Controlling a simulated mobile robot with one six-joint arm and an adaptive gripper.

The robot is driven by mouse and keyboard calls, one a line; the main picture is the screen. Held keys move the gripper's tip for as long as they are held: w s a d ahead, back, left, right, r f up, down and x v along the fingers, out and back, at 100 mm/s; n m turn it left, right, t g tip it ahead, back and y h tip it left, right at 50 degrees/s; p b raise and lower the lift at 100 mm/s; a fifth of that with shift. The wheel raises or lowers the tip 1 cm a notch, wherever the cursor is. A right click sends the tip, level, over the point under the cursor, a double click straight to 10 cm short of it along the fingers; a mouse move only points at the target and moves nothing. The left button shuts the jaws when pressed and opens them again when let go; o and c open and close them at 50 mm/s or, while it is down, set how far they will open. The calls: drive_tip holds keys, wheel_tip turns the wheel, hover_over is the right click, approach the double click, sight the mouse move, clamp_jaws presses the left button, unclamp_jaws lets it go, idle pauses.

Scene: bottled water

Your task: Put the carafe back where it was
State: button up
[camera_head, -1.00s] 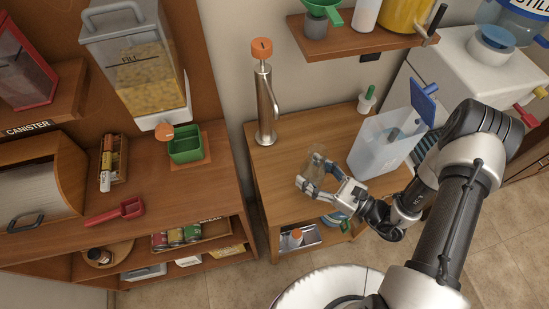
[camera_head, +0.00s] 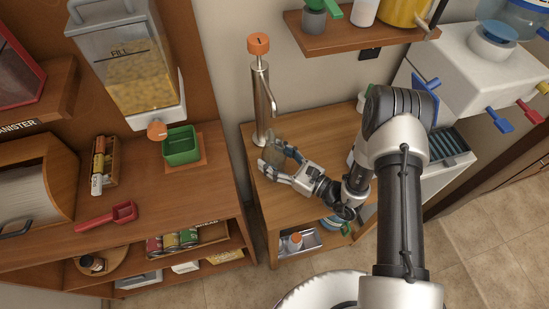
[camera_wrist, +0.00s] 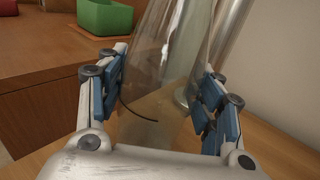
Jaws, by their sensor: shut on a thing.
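The carafe (camera_wrist: 165,55) is clear glass and stands between the blue-padded fingers of my gripper (camera_wrist: 162,105) in the wrist view. My gripper (camera_head: 279,163) is shut on it. In the head view the carafe (camera_head: 273,151) is small and partly hidden by the fingers, over the left part of the wooden side table (camera_head: 315,130). It is close to the tall metal pump dispenser (camera_head: 262,100) with the orange knob. I cannot tell whether the carafe's base touches the table top.
The metal column of the dispenser (camera_wrist: 225,45) rises just behind the carafe in the wrist view. A wooden counter (camera_head: 150,195) with a green box (camera_head: 181,146) and a red scoop (camera_head: 110,215) lies to the left. A wall shelf (camera_head: 350,38) hangs above the table. The table's middle is bare.

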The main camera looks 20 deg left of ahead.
drive_tip(key=shift+r, duration=0.15)
drive_tip(key=o, duration=1.6)
drive_tip(key=shift+f, duration=0.2)
drive_tip(key=shift+r, duration=0.2)
drive_tip(key=shift+s+d, duration=0.1)
drive_tip(key=shift+d, duration=0.25)
drive_tip(key=p+v, duration=0.1)
drive_tip(key=v, duration=1)
drive_tip(key=shift+s+d+p, duration=0.1)
drive_tip(key=shift+d+p, duration=0.1)
drive_tip(key=shift+p, duration=0.2)
